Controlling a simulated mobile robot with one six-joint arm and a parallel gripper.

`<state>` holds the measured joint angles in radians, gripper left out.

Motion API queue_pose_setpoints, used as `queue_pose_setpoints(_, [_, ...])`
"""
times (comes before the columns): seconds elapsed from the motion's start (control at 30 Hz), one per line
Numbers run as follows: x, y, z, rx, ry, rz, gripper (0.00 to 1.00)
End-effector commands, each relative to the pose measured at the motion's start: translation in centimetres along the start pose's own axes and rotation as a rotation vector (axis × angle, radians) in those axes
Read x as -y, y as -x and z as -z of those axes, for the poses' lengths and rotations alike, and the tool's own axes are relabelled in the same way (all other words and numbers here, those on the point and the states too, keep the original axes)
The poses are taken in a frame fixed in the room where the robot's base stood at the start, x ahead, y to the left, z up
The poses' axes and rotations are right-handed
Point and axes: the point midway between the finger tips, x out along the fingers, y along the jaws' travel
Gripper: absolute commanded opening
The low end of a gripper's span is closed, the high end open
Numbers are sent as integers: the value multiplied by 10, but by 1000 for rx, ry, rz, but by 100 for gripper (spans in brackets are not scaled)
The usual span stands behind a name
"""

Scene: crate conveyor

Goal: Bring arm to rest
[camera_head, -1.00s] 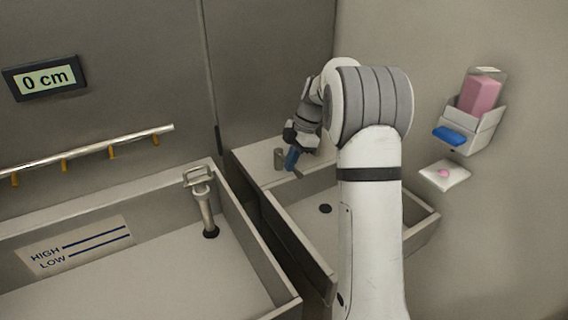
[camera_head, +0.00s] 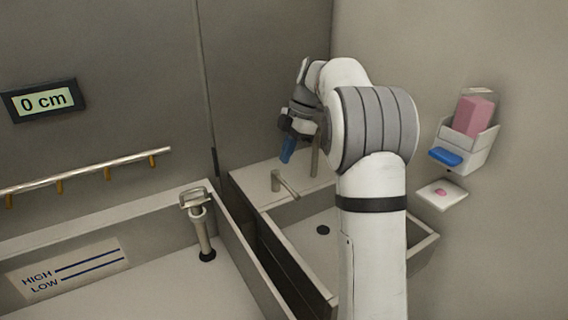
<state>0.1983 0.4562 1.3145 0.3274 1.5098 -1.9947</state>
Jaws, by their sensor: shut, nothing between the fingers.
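My arm (camera_head: 372,225) stands in the right middle of the view, in front of the small sink. Its wrist bends to the left and away from me. My gripper (camera_head: 287,155) has blue fingers that point down, a little above the tap at the sink's back left. The fingers are together, with nothing seen between them. The gripper is apart from the tap in the picture. Part of the wrist is hidden behind the thick grey joint.
A small sink (camera_head: 422,252) with a tap (camera_head: 286,186) lies behind my arm. A larger basin (camera_head: 243,262) with an upright drain pipe (camera_head: 203,230) is at left. A dispenser (camera_head: 480,140) with a pink block and blue lever hangs at right above a small tray (camera_head: 432,196). A display (camera_head: 44,99) reads 0 cm.

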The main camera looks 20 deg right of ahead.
Motion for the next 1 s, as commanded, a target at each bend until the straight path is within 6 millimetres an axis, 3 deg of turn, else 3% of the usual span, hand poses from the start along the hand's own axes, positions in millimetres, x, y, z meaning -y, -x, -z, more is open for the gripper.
queue_pose_setpoints(0.47, [9,4,6,16,-59,-5,0])
queue_pose_setpoints(0.67, [56,8,34,86,-367,-48,0])
queue_pose_setpoints(1.0, [171,-12,72,175,-1014,-227,0])
